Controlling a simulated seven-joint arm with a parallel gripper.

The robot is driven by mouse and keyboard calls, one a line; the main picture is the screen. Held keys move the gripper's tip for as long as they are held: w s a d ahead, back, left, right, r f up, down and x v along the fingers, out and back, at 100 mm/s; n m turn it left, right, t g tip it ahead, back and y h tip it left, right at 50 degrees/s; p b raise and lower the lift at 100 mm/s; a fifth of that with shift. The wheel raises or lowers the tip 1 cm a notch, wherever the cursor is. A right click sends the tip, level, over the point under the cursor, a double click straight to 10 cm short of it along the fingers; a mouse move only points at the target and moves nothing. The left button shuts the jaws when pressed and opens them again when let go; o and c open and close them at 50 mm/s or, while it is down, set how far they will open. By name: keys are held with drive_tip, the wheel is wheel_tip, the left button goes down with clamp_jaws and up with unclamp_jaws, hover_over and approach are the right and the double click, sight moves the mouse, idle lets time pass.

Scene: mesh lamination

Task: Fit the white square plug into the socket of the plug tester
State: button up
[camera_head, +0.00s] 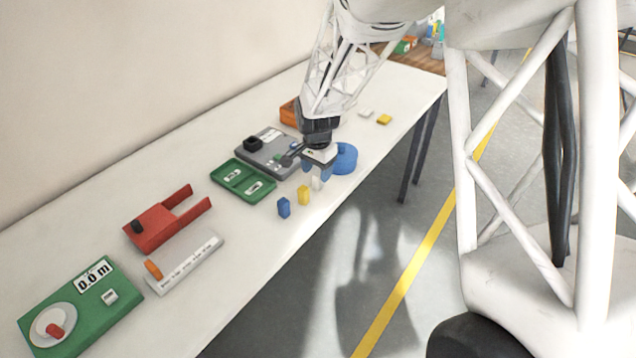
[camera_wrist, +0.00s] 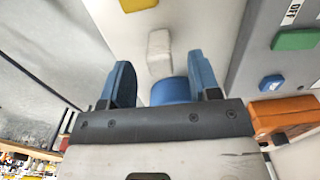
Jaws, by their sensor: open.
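My gripper (camera_head: 317,172) is open, its blue fingers pointing down over the table's front part. The white square plug (camera_head: 317,184) stands on the table just below the fingers. In the wrist view the white plug (camera_wrist: 159,45) lies ahead of the gap between the two fingers (camera_wrist: 161,72), apart from both. A grey panel box (camera_head: 258,163), which looks like the plug tester, lies behind and left of my gripper. It also shows in the wrist view (camera_wrist: 258,75), with an OFF label and green and blue parts.
A yellow block (camera_head: 304,195) and a blue block (camera_head: 284,208) stand nearby in a row. A blue round object (camera_head: 345,158) is right of my gripper. A green tray (camera_head: 226,182) and an orange bin (camera_head: 288,112) flank the grey box. The table's front edge is close.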

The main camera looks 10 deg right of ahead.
sight(317, 175)
drive_tip(key=shift+f, duration=2.4)
drive_tip(key=c, duration=1)
drive_tip(key=shift+r, duration=0.15)
drive_tip(key=shift+c, duration=0.2)
drive_tip(key=shift+r, duration=0.5)
drive_tip(key=shift+s+r, duration=0.2)
drive_tip(key=shift+r, duration=0.4)
drive_tip(key=shift+s+r, duration=0.2)
drive_tip(key=shift+r, duration=0.4)
drive_tip(key=s+d+r, duration=0.1)
drive_tip(key=s, duration=1.4)
drive_tip(key=shift+d+r, duration=0.15)
drive_tip(key=shift+d, duration=0.25)
drive_tip(key=shift+s, duration=0.1)
